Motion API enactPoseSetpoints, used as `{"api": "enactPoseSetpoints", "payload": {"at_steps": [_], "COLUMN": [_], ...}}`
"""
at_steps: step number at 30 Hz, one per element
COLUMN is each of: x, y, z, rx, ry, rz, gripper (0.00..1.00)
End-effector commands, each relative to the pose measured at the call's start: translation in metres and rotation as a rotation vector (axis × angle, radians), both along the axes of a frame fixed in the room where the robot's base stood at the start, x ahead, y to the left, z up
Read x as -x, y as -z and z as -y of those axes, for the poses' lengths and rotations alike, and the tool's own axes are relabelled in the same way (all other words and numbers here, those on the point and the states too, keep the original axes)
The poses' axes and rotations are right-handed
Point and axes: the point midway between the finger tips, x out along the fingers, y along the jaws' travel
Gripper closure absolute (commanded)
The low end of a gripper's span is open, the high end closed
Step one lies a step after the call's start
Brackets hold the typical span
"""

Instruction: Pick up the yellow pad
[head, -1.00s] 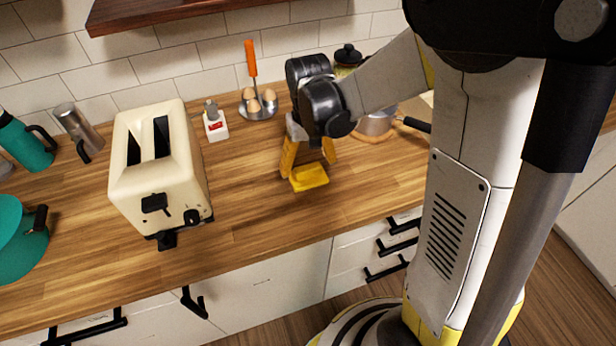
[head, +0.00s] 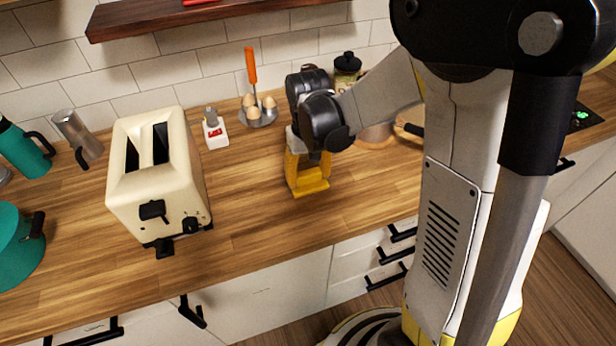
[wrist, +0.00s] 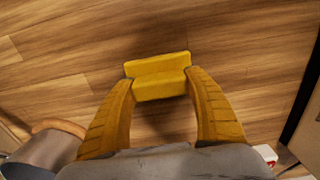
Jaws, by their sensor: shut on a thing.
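The yellow pad (head: 311,185) is at my gripper's fingertips, at or just above the wooden counter. It shows in the wrist view (wrist: 158,76) as a flat yellow block with a crease across it. My gripper (head: 309,181) points down, its two yellow fingers shut on the pad from both sides. In the wrist view my gripper (wrist: 159,84) has one fingertip at each end of the pad. Whether the pad is clear of the counter is hard to tell.
A cream toaster (head: 157,180) stands to the left on the wooden counter (head: 260,212). An egg holder (head: 258,114) and a small white bottle (head: 214,130) stand behind. A pot (head: 378,133) is behind my gripper, partly hidden. The counter in front is clear.

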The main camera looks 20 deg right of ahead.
Motion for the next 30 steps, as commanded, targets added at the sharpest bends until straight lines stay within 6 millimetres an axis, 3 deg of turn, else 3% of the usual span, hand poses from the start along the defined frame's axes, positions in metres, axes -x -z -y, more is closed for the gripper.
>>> {"api": "enactPoseSetpoints", "payload": {"at_steps": [6, 18, 24, 30], "x": [0.0, -0.007, -0.009, -0.009], "y": [-0.039, -0.089, -0.102, -0.104], "z": [0.0, 0.088, 0.112, 0.117], "rx": [0.0, 0.0, 0.0, 0.0], "ry": [0.0, 0.005, 0.001, 0.0], "rz": [0.0, 0.0, 0.0, 0.0], "gripper": [0.69, 0.69, 0.69, 0.69]}}
